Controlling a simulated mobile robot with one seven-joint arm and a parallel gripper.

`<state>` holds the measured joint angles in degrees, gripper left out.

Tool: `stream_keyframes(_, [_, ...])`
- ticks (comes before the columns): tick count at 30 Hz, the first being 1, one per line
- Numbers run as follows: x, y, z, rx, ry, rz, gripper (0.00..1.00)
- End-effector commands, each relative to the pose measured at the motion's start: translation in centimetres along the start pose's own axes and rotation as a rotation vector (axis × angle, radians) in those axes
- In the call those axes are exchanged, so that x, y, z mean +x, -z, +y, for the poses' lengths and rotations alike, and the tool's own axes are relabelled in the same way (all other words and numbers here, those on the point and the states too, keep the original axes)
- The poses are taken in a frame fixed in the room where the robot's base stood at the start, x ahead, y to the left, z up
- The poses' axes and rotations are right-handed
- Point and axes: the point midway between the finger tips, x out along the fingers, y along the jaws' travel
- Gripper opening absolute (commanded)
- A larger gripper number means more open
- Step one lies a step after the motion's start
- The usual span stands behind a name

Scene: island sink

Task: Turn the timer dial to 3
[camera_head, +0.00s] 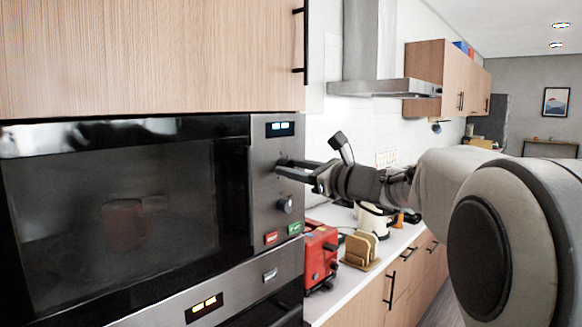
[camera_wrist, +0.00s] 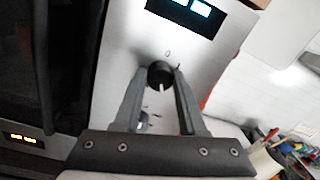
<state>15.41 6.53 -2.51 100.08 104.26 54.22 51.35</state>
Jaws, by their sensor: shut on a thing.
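The microwave (camera_head: 120,210) is built in at the left, with a steel control panel (camera_head: 262,190) on its right side. My gripper (camera_head: 280,169) reaches the panel from the right and covers the upper dial there. In the wrist view, my gripper (camera_wrist: 159,72) has one finger on each side of the round dark upper dial (camera_wrist: 158,75) and is shut on it. A pale mark on the dial points down in that picture. A small "0" mark is above it; other marks are too small to read. A lower dial (camera_head: 285,205) is free.
A lit display (camera_head: 280,128) is above the dials. A red button (camera_head: 271,238) and a green button (camera_head: 294,228) are below. A red toaster (camera_head: 320,255) and a bread holder (camera_head: 362,250) stand on the counter beneath my arm. A tall cabinet (camera_head: 150,55) is above the microwave.

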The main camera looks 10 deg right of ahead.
Motion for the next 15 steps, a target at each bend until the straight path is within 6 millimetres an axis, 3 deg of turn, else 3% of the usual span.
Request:
stream_keyframes(7, [-0.01, 0.12, 0.02, 0.001, 0.000, 0.002, 0.00])
stream_keyframes(8, [-0.01, 0.12, 0.02, 0.001, 0.000, 0.002, 0.46])
stream_keyframes(12, [-0.01, 0.09, 0.01, 0.000, 0.000, 0.001, 0.71])
stream_keyframes(15, [0.00, 0.06, 0.00, 0.000, 0.000, 0.001, 0.71])
